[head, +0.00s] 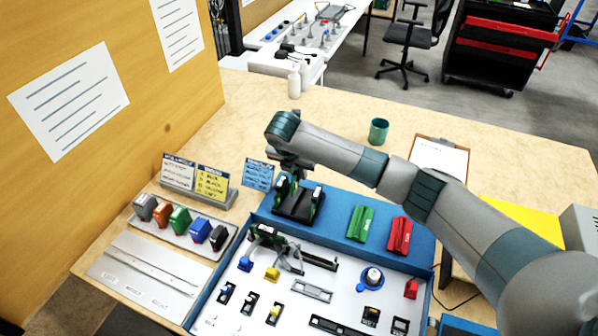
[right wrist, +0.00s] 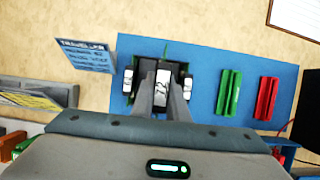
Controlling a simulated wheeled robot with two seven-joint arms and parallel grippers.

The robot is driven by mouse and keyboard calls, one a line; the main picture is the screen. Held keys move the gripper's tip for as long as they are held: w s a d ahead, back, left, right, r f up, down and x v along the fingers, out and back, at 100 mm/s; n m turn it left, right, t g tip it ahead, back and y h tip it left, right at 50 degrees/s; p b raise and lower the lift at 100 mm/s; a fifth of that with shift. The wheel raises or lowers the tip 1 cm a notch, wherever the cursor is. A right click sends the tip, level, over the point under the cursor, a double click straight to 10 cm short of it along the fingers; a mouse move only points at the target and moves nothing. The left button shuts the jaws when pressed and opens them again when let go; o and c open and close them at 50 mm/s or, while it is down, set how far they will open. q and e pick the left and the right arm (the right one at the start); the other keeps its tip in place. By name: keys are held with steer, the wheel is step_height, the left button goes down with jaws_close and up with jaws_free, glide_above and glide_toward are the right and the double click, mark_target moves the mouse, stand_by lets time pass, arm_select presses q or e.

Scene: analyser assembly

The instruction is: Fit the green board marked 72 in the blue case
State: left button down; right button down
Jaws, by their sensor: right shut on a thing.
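My right gripper (head: 291,166) reaches down over a black holder (head: 296,208) on a blue mat. In the right wrist view its fingers (right wrist: 162,85) are shut at the middle of this holder. A blue case (head: 200,230) stands in the rack at the left, between a green and a black one. I cannot tell whether another case is in the holder. My left gripper is not in view.
Green (head: 360,223) and red (head: 399,236) blocks lie on the blue mat, right of the holder. A blue-rimmed tray (head: 433,293) with several small parts is in front. Sign cards (head: 213,180) stand at the left. The wooden table behind the mat is mostly clear.

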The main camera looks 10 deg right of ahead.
steer(key=shift+p, duration=0.5)
stand_by(0.3)
steer(key=m, duration=0.1)
steer(key=s+r+m, duration=0.1)
steer(key=shift+a+r+m+g+h+b, duration=0.2)
steer(key=shift+m+g+h+b, duration=0.1)
steer(key=shift+h+b, duration=0.1)
steer(key=s+d+r+m+g+y+b, duration=0.1)
steer(key=s+d+r+m+g, duration=0.1)
steer(key=s+m, duration=0.6)
steer(key=s+d+r+m+g+y+b, duration=0.1)
steer(key=s+d+r+m+g+b, duration=0.1)
steer(key=s+m, duration=0.7)
steer(key=s+d+r+m+g+y+b, duration=0.1)
steer(key=s+d+r+m+g+b, duration=0.1)
steer(key=s+m, duration=0.6)
step_height(320, 180, up, 3)
steer(key=shift+s+f+m+g, duration=0.2)
steer(key=shift+s+m+g, duration=0.2)
steer(key=shift+m+g, duration=0.4)
